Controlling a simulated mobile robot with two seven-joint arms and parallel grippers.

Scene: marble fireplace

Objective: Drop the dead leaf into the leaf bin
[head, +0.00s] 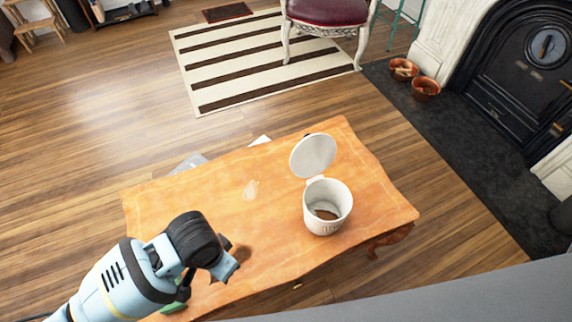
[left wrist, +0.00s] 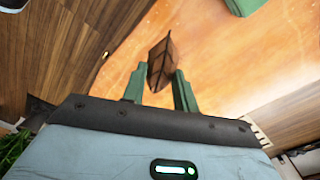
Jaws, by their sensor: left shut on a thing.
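The dead leaf (left wrist: 160,62) is brown and creased, and it sits between the green fingers of my left gripper (left wrist: 157,84) in the left wrist view. The gripper is shut on it, above the orange-brown wooden table (head: 285,254). In the head view my left arm hides most of the gripper and leaf, at the table's near left. The leaf bin (head: 322,218) is a white round canister standing upright on the right half of the table. My right gripper is out of view.
A flat green thing (head: 174,306) shows at the table's near left edge. Beyond the table are a striped rug (head: 225,62), a red-seated chair (head: 328,12) and a black fireplace (head: 515,75).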

